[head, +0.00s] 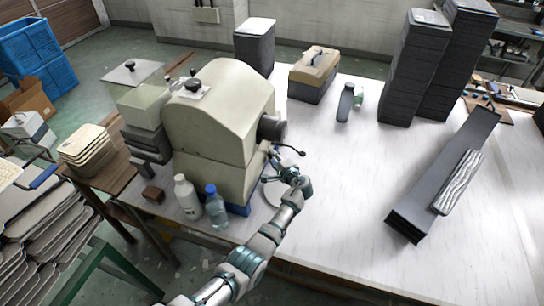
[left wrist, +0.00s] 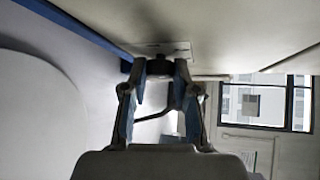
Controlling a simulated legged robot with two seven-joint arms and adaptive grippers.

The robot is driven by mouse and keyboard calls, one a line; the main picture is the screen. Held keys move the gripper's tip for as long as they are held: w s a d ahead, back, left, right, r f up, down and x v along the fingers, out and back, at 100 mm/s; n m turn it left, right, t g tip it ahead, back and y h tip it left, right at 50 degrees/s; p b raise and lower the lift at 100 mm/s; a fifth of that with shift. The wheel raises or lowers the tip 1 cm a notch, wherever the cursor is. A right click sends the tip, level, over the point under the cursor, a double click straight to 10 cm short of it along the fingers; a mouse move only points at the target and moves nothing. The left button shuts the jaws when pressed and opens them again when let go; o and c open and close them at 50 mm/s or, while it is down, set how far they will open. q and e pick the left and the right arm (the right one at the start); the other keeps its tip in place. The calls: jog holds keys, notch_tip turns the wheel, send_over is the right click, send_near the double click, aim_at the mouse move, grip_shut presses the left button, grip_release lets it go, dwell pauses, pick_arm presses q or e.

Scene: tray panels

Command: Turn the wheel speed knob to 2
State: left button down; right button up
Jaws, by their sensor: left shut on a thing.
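The cream machine (head: 224,125) stands on the left part of the white table. My left gripper (head: 278,168) is at its right-hand side, low down, below the dark round spindle (head: 272,129). In the left wrist view my left gripper (left wrist: 158,72) has its fingertips on either side of a small black knob (left wrist: 160,66) and is shut on it. The knob sits on a pale plate (left wrist: 168,49) on the machine's face. The knob's marks and pointer cannot be read, and the gripper hides it in the head view. My right gripper is not in view.
A lever with a dark ball end (head: 301,153) sticks out close above my left gripper. A white bottle (head: 187,197) and a blue-capped bottle (head: 216,209) stand by the machine's near side. The table's middle is mostly clear; dark stacks (head: 413,70) stand at the back.

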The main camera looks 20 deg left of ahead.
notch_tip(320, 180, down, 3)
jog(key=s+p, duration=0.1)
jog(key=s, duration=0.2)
pick_arm(q)
jog(key=shift+w+d+m+g+h+b, duration=0.15)
jog(key=shift+m+g+h+b, duration=0.25)
jog(key=shift+m+g+b, duration=0.6)
jog(key=shift+d+m+g+h+b, duration=0.1)
jog(key=shift+m+g+h+b, duration=0.45)
jog(key=shift+g, duration=0.85)
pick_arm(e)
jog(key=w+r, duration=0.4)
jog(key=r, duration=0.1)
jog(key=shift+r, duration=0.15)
pick_arm(q)
jog(key=c, duration=0.9)
grip_release()
jog(key=shift+w, duration=0.25)
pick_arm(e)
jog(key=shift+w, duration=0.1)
pick_arm(q)
jog(key=shift+d+r, duration=0.1)
